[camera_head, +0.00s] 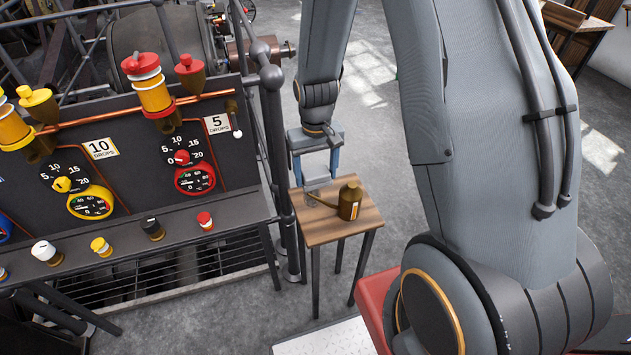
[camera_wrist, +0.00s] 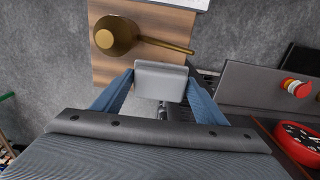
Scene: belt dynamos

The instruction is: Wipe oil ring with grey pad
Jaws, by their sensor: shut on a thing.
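My gripper (camera_head: 316,172) is shut on the grey pad (camera_head: 317,184), which shows between the blue fingers in the wrist view (camera_wrist: 161,81). The pad is a small pale grey block, held at the far edge of a small wooden table (camera_head: 325,229). I cannot tell whether it touches the tabletop. A brass oil can (camera_head: 349,203) stands on the table just beside the pad, its long spout pointing past it. The can also shows in the wrist view (camera_wrist: 114,36).
A dark control panel (camera_head: 130,185) with gauges, knobs and red and yellow oilers stands left of the table. A railing post (camera_head: 272,110) rises between them. A dynamo (camera_head: 150,50) stands behind the panel. Grey floor right of the table is open.

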